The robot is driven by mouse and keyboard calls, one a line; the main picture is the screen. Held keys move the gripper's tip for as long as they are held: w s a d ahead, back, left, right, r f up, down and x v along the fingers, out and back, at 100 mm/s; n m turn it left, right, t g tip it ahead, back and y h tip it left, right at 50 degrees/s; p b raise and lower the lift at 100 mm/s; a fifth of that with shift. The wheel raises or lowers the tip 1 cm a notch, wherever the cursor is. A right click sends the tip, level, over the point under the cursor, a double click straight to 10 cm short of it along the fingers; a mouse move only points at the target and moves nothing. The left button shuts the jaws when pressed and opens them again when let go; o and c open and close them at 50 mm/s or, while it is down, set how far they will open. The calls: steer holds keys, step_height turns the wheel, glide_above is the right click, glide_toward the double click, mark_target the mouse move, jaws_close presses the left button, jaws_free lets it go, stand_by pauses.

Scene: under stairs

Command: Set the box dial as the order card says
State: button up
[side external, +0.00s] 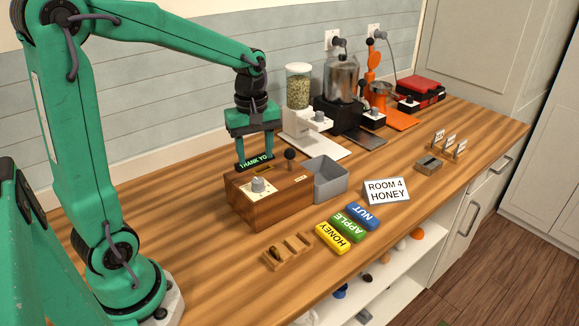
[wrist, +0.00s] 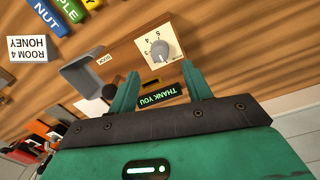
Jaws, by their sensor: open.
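The wooden box (side external: 272,200) stands mid-counter. Its dial (side external: 258,184) is a pale knob on a white plate; in the wrist view the dial (wrist: 160,49) has numbers around it, but its exact setting is hard to read. The order card (side external: 386,192) reads "ROOM 4 HONEY" and also shows in the wrist view (wrist: 27,47). My gripper (side external: 255,155) is open above the back of the box, its fingers (wrist: 162,84) pointing toward it. A dark "THANK YOU" piece (wrist: 158,97) shows between the fingers; I cannot tell whether it touches them.
A grey bin (side external: 327,182) adjoins the box, beside a black-knobbed lever (side external: 290,155). Yellow HONEY (side external: 332,236), green APPLE (side external: 347,225) and blue NUT (side external: 362,214) blocks lie in front. A slotted wooden rack (side external: 288,251) is nearer. Kitchen machines (side external: 342,95) stand behind.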

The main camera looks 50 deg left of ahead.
mark_target(258, 179)
steer(key=shift+w+a+f, duration=0.15)
steer(key=shift+f, duration=0.05)
steer(key=shift+f, duration=3.9)
steer(key=c, duration=1)
